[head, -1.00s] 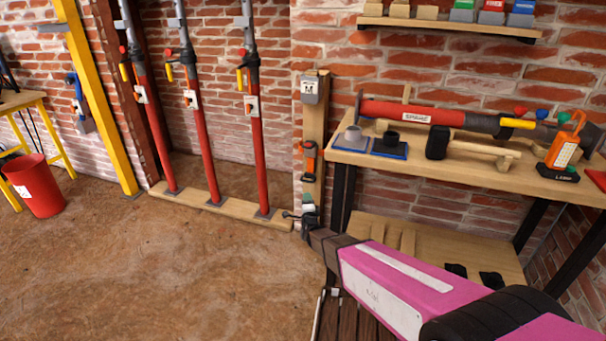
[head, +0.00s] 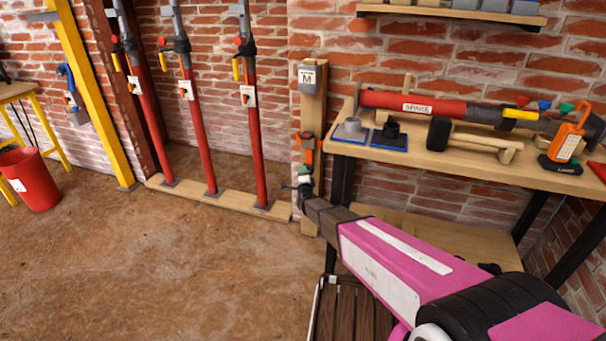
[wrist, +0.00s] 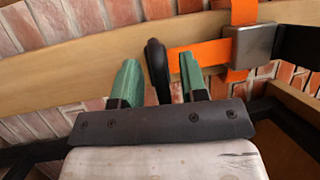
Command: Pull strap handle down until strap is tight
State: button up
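An orange strap (head: 308,142) hangs on a wooden post on the brick wall, under a grey box marked M (head: 312,76). In the wrist view the orange strap (wrist: 212,50) runs along the post through a metal buckle (wrist: 251,45). A black handle (wrist: 158,70) stands beside the strap's near end. My gripper (head: 305,185) is at the post just below the strap. Its green fingers (wrist: 159,82) are open, one on each side of the handle, with gaps visible. Whether the handle joins the strap is partly hidden.
A wooden workbench (head: 470,165) with a red spare prop (head: 412,106), a mallet (head: 438,138) and an orange lamp (head: 568,142) stands right of the post. Several red props (head: 200,135) stand on a floor board to the left. The floor (head: 170,265) in front is open.

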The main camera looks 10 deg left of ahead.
jog(key=shift+w+a, duration=0.1)
jog(key=shift+w, duration=0.25)
jog(key=shift+r, duration=0.1)
grip_shut()
notch_tip(320, 180, down, 4)
jog(key=shift+f, duration=0.2)
grip_release()
